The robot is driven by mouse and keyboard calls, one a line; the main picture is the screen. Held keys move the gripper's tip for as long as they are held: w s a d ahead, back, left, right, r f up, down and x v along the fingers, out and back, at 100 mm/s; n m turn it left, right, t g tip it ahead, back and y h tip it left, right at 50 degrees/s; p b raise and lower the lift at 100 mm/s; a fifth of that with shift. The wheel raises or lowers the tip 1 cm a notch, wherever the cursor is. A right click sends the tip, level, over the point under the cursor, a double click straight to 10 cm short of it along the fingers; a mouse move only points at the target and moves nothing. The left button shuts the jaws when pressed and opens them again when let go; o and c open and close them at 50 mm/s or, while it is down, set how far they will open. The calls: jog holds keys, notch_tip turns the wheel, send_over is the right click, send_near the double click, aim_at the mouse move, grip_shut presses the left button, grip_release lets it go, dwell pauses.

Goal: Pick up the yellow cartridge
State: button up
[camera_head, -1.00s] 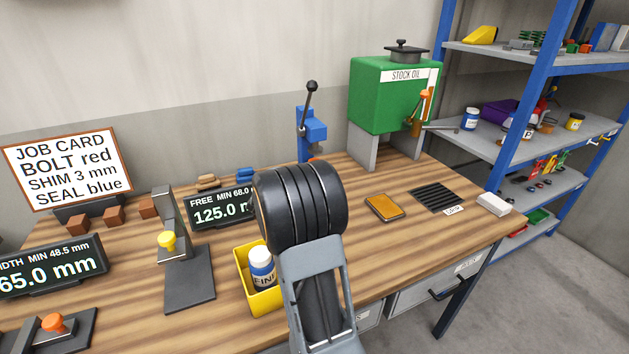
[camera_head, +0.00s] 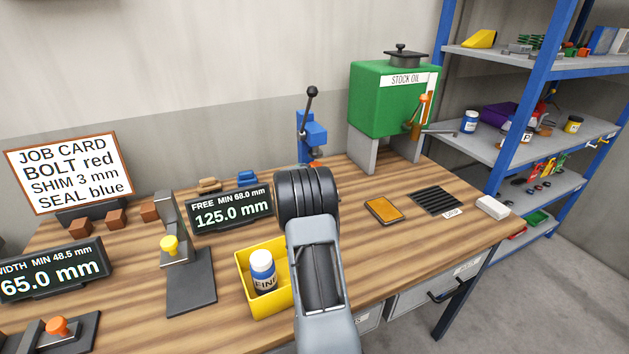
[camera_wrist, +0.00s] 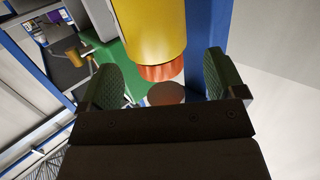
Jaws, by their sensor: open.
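In the wrist view, a yellow cylinder (camera_wrist: 150,28), which looks like the cartridge, enters from the top edge and ends in a ribbed orange-red part (camera_wrist: 161,71). My gripper (camera_wrist: 164,80) is open, with one dark green finger on each side of that end. I see no finger touching it, and its depth between the fingers is hard to tell. A blue upright (camera_wrist: 209,40) stands close behind the right finger. In the head view, my arm hides the gripper and the cartridge; only a bit of orange (camera_head: 315,163) shows at the foot of the blue press (camera_head: 312,132).
The green stock oil tank (camera_head: 379,100) stands right of the press. A yellow bin (camera_head: 248,277) with a white bottle (camera_head: 264,271) is left of my arm. A display (camera_head: 228,212) is behind the bin. An amber pad (camera_head: 384,209) and a dark grate (camera_head: 437,200) lie on the right.

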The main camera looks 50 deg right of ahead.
aim_at(315, 165)
jog(key=shift+p+x, duration=0.3)
jog(key=shift+x, duration=1.5)
jog(key=c, duration=1.4)
jog(key=shift+r, duration=0.1)
jog(key=shift+c, duration=0.7)
jog(key=shift+r, duration=0.1)
